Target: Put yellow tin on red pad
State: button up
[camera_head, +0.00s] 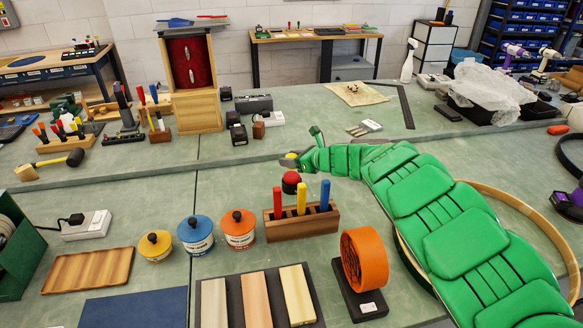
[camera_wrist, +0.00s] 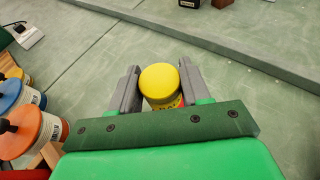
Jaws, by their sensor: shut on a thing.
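A yellow tin (camera_wrist: 160,83) with dark print on its side sits between the two fingers of my gripper (camera_wrist: 160,90) in the wrist view. My gripper is shut on it. In the head view my gripper (camera_head: 291,160) is at the far end of my green arm, and only a small bit of yellow shows there. A round red-topped thing (camera_head: 291,178) with a dark lower part shows just below the gripper in the head view. A little red also shows beside the tin in the wrist view. I cannot tell whether they touch.
Yellow-, blue- and orange-lidded pots (camera_head: 239,229) with black knobs stand left of the gripper. A wooden block (camera_head: 300,222) holding red, yellow and blue sticks stands close below the red-topped thing. An orange ring (camera_head: 364,258) stands further right.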

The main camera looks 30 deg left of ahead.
aim_at(292, 175)
jog(key=shift+f, duration=0.15)
jog(key=shift+w+a+f, duration=0.25)
jog(key=shift+f, duration=1.6)
jog(key=shift+f, duration=0.15)
jog(key=o, duration=1.1)
jog(key=shift+c, duration=0.2)
